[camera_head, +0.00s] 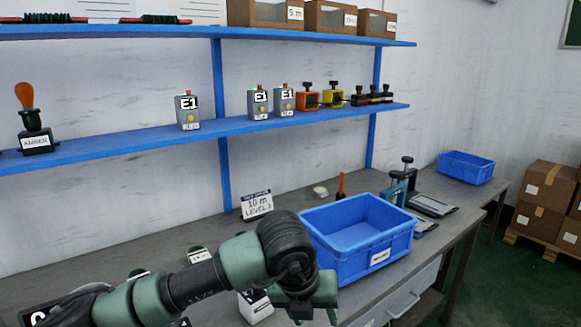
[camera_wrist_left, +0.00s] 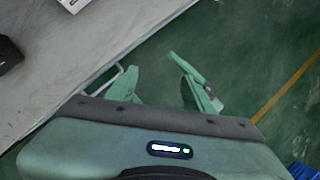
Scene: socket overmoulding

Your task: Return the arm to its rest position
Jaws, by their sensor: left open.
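My left arm comes in from the lower left of the head view and reaches over the workbench. Its gripper (camera_head: 314,311) is low in the middle of that view, in front of the blue bin (camera_head: 385,246). In the left wrist view the two green fingers of the gripper (camera_wrist_left: 152,70) stand apart with nothing between them. Beneath them are the bench edge and the green floor. My right gripper shows in neither view.
A white box (camera_head: 256,308) stands beside my left gripper, partly hidden. A blue shelf (camera_head: 150,135) with several small devices runs above. Another blue bin (camera_head: 466,166) stands at the far right end.

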